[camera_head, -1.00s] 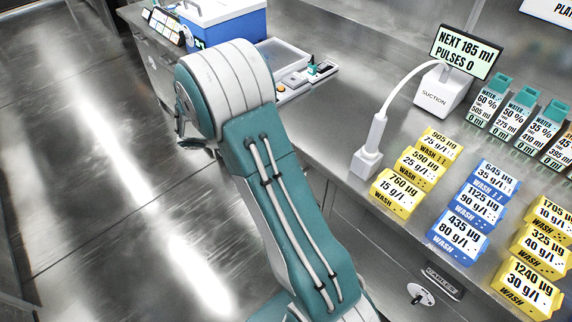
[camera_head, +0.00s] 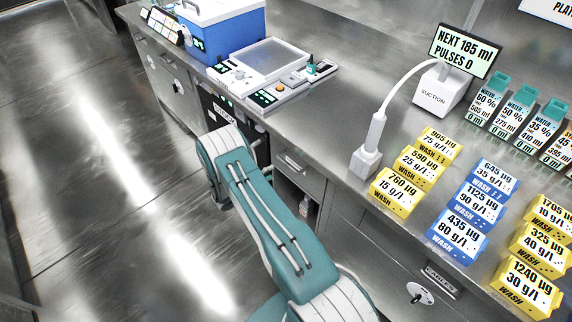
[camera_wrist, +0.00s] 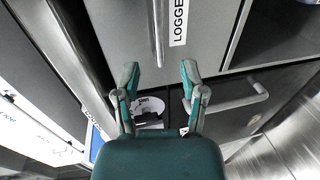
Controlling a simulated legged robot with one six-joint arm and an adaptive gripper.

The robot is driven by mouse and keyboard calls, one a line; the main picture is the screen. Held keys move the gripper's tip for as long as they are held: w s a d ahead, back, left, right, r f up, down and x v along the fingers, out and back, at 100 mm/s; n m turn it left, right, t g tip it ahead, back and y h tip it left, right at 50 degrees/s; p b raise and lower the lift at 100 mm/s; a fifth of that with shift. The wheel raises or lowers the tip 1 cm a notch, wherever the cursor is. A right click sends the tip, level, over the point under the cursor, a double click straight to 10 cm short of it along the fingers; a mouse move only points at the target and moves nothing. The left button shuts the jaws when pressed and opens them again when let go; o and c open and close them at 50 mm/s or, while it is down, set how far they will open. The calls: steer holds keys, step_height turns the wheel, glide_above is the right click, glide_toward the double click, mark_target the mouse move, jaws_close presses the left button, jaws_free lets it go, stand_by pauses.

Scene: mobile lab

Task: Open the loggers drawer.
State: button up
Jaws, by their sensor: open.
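In the wrist view, the loggers drawer (camera_wrist: 205,52) is a grey front with a white label (camera_wrist: 179,22), partly cut off, reading "LOGGE". Its metal bar handle (camera_wrist: 158,30) runs up the picture beside the label. No gap shows around the front. My gripper (camera_wrist: 160,72) is open and empty, its teal fingertips on either side of the handle's lower end in the picture. I cannot tell how far the handle lies beyond the fingertips. In the head view, my gripper is hidden behind my arm, and I cannot read which front is the loggers drawer.
A second bar handle (camera_wrist: 250,100) and a white round part (camera_wrist: 150,106) show in the wrist view. In the head view, the bench top (camera_head: 335,115) carries a blue box (camera_head: 228,38), a suction unit (camera_head: 440,92) and several wash blocks. The floor at left is clear.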

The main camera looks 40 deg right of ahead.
mark_target(286, 163)
steer(key=x, duration=0.8)
steer(key=shift+d+f, duration=0.1)
steer(key=shift+d, duration=0.3)
jaws_close()
